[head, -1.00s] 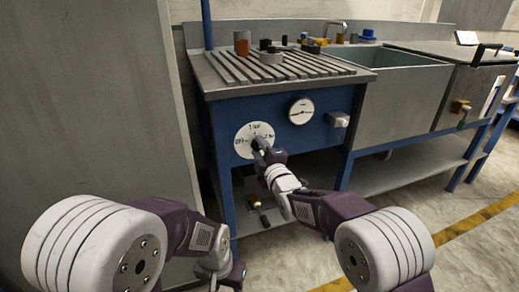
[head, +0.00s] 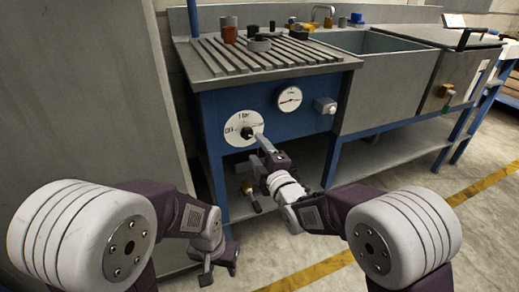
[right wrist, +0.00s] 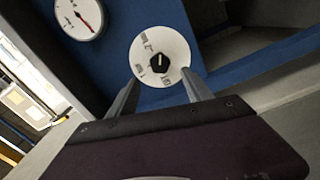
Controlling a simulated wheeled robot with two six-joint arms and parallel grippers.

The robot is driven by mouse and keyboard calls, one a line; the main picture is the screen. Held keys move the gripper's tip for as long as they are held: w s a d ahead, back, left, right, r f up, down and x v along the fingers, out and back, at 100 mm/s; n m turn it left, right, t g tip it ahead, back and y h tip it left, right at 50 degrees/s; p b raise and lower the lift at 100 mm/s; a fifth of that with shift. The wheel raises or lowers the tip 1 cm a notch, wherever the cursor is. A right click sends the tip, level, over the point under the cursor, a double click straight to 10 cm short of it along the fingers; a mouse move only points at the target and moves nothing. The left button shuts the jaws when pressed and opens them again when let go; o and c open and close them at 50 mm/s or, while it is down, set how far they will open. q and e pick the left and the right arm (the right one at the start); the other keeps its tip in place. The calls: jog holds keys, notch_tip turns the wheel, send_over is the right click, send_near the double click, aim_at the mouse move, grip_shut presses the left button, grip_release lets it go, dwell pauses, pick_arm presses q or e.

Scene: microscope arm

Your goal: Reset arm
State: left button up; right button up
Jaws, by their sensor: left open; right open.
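A round white dial (head: 243,121) with a black knob (head: 247,132) sits on the blue front panel of the bench. It is marked OFF and 1 bar. The dial also shows in the right wrist view (right wrist: 172,50), with its knob (right wrist: 159,62) ahead of and between my two fingers. My right gripper (head: 258,138) points at the dial, open and empty, a little short of the knob. It also shows in the right wrist view (right wrist: 158,88). My left gripper (head: 218,276) is low at the left, open, holding nothing visible. No separate arm part of a microscope shows.
A pressure gauge (head: 289,99) and a grey box (head: 325,105) are right of the dial. A brass valve (head: 248,187) hangs below. A slatted worktop (head: 265,60) carries several small parts beside a sink (head: 375,42). A tall grey panel (head: 85,90) stands at left. Floor at right is clear.

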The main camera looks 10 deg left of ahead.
jog(key=shift+s+d+f, duration=0.1)
jog(key=shift+s+d, duration=0.3)
jog(key=shift+s, duration=0.15)
